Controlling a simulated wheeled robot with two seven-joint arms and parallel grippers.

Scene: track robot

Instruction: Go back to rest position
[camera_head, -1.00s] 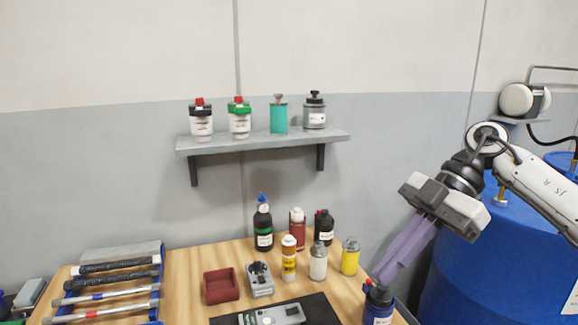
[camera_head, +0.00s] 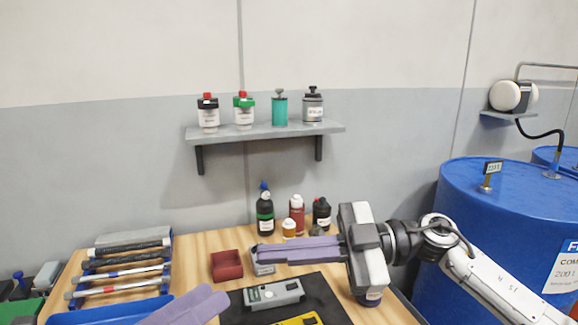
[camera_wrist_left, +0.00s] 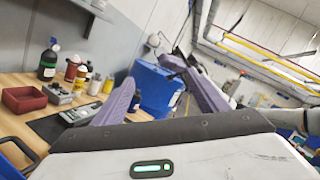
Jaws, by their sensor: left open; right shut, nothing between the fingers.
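My right gripper (camera_head: 258,252) comes in from the right in the head view. Its purple fingers are together and point left, above the wooden table, with nothing between them. They cover part of the small grey device (camera_head: 263,266) and some containers behind. Only a purple finger of my left gripper (camera_head: 190,306) shows at the bottom edge of the head view. In the left wrist view the purple fingers of my left gripper (camera_wrist_left: 152,70) stand apart, with nothing held between them.
A red box (camera_head: 227,266), a dark mat (camera_head: 330,284) with a grey meter and a tool rack (camera_head: 120,265) are on the table. Bottles stand at its back. A wall shelf (camera_head: 265,132) holds several containers. A blue drum (camera_head: 470,220) is at the right.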

